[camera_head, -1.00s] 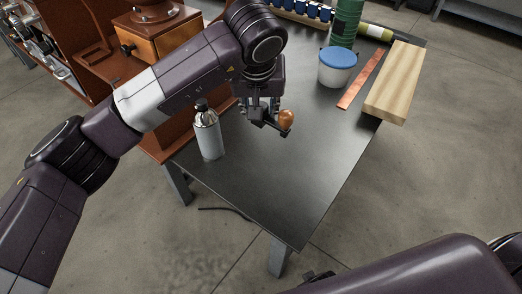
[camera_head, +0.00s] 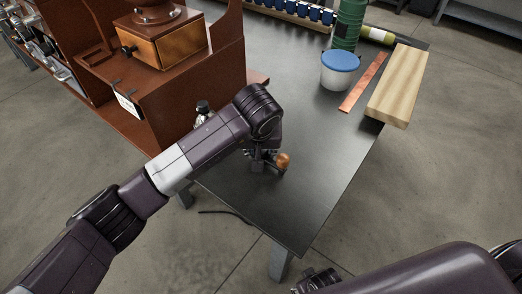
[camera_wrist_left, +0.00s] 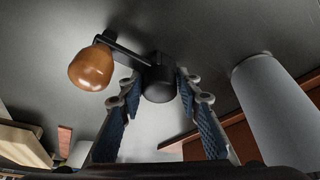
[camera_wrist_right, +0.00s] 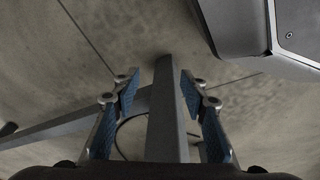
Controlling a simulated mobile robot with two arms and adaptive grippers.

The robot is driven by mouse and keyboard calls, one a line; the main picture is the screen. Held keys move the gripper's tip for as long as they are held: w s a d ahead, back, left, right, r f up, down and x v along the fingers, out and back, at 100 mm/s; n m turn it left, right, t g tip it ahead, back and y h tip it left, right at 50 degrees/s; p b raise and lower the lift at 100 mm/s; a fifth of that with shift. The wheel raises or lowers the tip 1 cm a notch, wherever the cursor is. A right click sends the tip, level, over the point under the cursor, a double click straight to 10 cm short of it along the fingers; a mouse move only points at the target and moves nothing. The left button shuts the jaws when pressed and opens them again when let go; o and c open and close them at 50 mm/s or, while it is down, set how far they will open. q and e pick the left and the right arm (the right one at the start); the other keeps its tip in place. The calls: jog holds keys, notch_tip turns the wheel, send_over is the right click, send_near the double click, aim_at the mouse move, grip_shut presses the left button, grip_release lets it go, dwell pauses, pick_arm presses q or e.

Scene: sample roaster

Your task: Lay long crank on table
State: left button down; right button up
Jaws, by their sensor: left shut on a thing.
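The long crank has a dark metal arm and hub and a rounded orange-brown wooden knob (camera_head: 283,160). My left gripper (camera_head: 262,160) is shut on the crank's black hub (camera_wrist_left: 158,80) and holds it over the near part of the dark table (camera_head: 290,205). In the left wrist view the crank's arm runs from the hub up and left to the knob (camera_wrist_left: 91,69). I cannot tell whether the crank touches the table. My right gripper (camera_wrist_right: 155,85) is open and empty, beyond the table's near edge, with a table leg behind it in view.
A metal bottle (camera_head: 202,115) stands left of my left gripper, partly hidden by my arm; it looms close in the left wrist view (camera_wrist_left: 275,110). A brown wooden grinder (camera_head: 160,45), blue-lidded tub (camera_head: 339,72), copper strip (camera_head: 363,82) and wooden block (camera_head: 398,85) stand farther back. The near tabletop is clear.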

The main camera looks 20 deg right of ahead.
jog(key=shift+s+f, duration=0.1)
jog(key=shift+s, duration=0.1)
pick_arm(q)
jog(key=c, duration=1.4)
grip_release()
pick_arm(e)
jog(key=shift+w+r, duration=0.1)
jog(key=shift+r, duration=0.1)
pick_arm(q)
jog(key=shift+r, duration=0.3)
jog(key=v, duration=1.1)
jog(key=shift+r+p, duration=0.25)
jog(key=shift+p, duration=0.05)
pick_arm(e)
jog(key=shift+s+d+f, duration=0.1)
jog(key=shift+s+f, duration=0.25)
jog(key=shift+f, duration=0.25)
jog(key=shift+s+d+f, duration=0.1)
jog(key=shift+s+f, duration=0.25)
jog(key=shift+f, duration=0.2)
pick_arm(q)
jog(key=shift+s+a, duration=0.1)
jog(key=shift+s, duration=0.05)
pick_arm(e)
jog(key=shift+a, duration=0.1)
